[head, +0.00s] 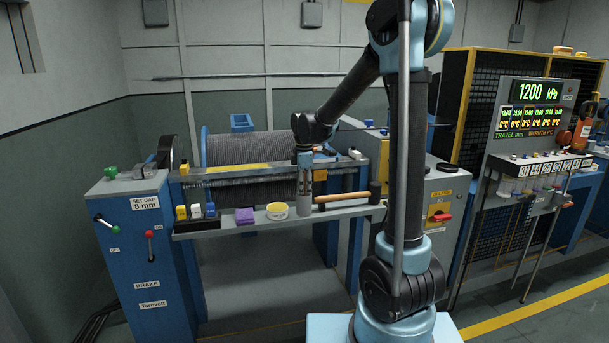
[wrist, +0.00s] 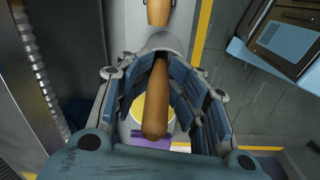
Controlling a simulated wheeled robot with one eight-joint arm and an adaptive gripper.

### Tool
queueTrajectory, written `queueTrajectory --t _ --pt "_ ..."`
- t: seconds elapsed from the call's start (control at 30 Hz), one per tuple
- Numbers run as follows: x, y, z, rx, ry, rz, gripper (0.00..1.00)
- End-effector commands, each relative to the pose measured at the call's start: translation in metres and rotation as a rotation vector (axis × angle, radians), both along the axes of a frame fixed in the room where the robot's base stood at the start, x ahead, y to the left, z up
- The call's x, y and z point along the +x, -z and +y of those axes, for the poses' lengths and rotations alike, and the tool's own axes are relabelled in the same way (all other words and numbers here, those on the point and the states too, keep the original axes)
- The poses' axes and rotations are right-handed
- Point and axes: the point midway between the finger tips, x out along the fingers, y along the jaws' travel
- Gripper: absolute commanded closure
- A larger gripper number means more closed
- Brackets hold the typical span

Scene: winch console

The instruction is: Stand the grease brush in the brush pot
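My gripper (head: 305,165) points down over the front shelf, directly above a small grey upright pot (head: 304,190). In the wrist view, the brown wooden handle of the grease brush (wrist: 155,105) lies between the blue fingers of my gripper (wrist: 162,62), its near end toward the palm. Gaps show beside the upper handle; whether the fingertips touch it is unclear. A round grey shape, apparently the pot (wrist: 167,40), shows just beyond the fingertips. The brush's lower end is hidden, so I cannot tell whether it is inside the pot.
A yellow tin (head: 277,211) and purple sponge (head: 245,216) stand left of the pot on the shelf. A wooden-handled hammer (head: 340,199) lies close on the right. The winch drum (head: 250,150) is behind. A blue lever console (head: 140,245) stands at left.

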Motion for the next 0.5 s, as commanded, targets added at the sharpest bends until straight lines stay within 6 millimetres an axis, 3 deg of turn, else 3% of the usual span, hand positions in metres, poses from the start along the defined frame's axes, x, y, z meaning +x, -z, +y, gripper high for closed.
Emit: queueTrajectory --t 0.17,0.5 --pt "-0.001 -0.02 0.0 0.0 0.0 -0.001 0.67" --pt "-0.002 -0.08 0.0 0.0 0.0 -0.001 0.67"
